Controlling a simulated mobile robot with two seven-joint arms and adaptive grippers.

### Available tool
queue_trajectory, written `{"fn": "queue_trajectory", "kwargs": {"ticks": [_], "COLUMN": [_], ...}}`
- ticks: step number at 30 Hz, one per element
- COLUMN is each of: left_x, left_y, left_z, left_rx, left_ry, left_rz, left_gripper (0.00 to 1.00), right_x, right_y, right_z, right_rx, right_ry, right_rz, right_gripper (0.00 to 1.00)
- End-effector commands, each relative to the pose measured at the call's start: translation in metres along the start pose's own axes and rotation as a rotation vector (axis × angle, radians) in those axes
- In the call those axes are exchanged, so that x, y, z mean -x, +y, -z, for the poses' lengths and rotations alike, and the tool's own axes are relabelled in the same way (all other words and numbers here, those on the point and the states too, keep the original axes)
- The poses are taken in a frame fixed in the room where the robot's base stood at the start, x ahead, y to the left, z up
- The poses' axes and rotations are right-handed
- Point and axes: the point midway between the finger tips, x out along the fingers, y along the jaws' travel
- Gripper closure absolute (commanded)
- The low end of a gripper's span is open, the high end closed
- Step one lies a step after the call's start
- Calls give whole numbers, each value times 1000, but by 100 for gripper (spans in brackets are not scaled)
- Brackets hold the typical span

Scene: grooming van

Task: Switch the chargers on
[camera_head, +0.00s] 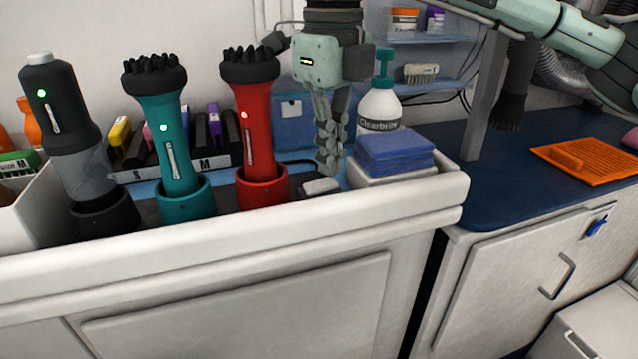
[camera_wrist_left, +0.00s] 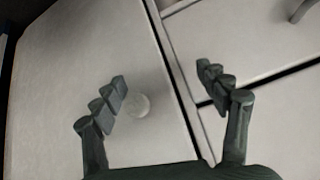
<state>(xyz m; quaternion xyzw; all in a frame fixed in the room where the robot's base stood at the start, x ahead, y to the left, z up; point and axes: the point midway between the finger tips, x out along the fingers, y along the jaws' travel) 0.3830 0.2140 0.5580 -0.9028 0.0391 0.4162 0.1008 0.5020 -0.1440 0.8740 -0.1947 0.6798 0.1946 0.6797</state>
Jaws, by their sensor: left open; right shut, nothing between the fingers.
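A small pale grey block (camera_head: 321,187), perhaps a switch, lies right of the red cup. My right gripper (camera_head: 329,168) is shut and empty, pointing down just above this block; contact cannot be told. My left gripper (camera_wrist_left: 162,85) is open and empty in the left wrist view, facing pale panels.
Blue folded cloths (camera_head: 395,150) in a white box and a white pump bottle (camera_head: 379,108) stand close right of my right gripper. A raised white rim (camera_head: 330,218) runs along the counter front. An orange tray (camera_head: 590,160) lies on the blue worktop (camera_head: 485,175), which has free room.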

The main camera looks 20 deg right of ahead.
Motion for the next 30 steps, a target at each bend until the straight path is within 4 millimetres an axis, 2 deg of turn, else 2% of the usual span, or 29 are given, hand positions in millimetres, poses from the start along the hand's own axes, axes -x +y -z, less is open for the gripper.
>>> {"fn": "queue_trajectory", "kwargs": {"ticks": [30], "left_x": [-9], "left_y": [2], "left_z": [-8], "left_rx": [0], "left_ry": [0], "left_rz": [0], "left_gripper": [26], "right_x": [-16], "right_y": [0], "right_z": [0], "right_rx": [0], "right_ry": [0], "right_rz": [0], "right_gripper": [100]}}
